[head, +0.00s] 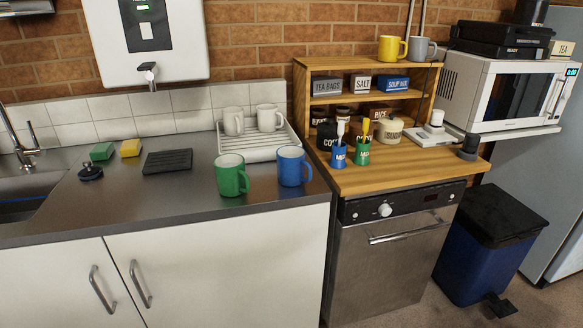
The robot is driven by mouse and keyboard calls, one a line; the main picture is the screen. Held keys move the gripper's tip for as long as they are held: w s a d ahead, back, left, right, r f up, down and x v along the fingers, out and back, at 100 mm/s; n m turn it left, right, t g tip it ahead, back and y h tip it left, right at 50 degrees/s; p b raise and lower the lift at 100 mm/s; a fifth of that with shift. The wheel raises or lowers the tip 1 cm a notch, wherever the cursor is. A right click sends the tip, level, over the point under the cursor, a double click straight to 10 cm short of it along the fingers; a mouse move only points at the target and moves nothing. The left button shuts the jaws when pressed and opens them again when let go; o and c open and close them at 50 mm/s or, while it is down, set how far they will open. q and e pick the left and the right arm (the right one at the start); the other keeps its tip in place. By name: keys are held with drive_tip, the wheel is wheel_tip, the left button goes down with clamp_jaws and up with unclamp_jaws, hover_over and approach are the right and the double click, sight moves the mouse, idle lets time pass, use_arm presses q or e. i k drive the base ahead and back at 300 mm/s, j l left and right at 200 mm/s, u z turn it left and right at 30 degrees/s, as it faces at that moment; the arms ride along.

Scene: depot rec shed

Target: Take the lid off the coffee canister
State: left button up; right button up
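A dark canister (324,138) with partly hidden lettering that starts "CO" stands at the left of the wooden shelf unit's lowest level; it appears to be the coffee canister. Its top is dark, and I cannot make out clearly where the lid meets the body. A blue pot (338,157) with a white-handled utensil stands in front of it and hides its right side. Neither of my grippers is in view.
A green pot (362,153) and a cream canister (390,130) stand nearby on the wooden counter (410,172). Green (231,178) and blue (292,167) mugs stand left on the steel worktop. A white device (436,132) sits right. The wooden counter's front is clear.

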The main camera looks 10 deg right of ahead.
sight(329, 128)
drive_tip(key=l+u, duration=0.15)
drive_tip(key=u, duration=0.25)
drive_tip(key=l+u, duration=0.2)
drive_tip(key=u, duration=0.15)
drive_tip(key=l+u, duration=0.2)
drive_tip(key=u, duration=0.2)
drive_tip(key=l+u, duration=0.2)
drive_tip(key=l, duration=0.25)
drive_tip(key=k+l+u, duration=0.1)
drive_tip(key=l+u, duration=0.15)
drive_tip(key=l, duration=0.2)
drive_tip(key=k+l, duration=0.1)
drive_tip(key=l, duration=0.25)
drive_tip(key=k+l, duration=0.1)
drive_tip(key=l, duration=0.3)
drive_tip(key=k+l+u, duration=0.1)
drive_tip(key=l, duration=0.25)
drive_tip(key=k+l, duration=0.1)
drive_tip(key=l, duration=0.25)
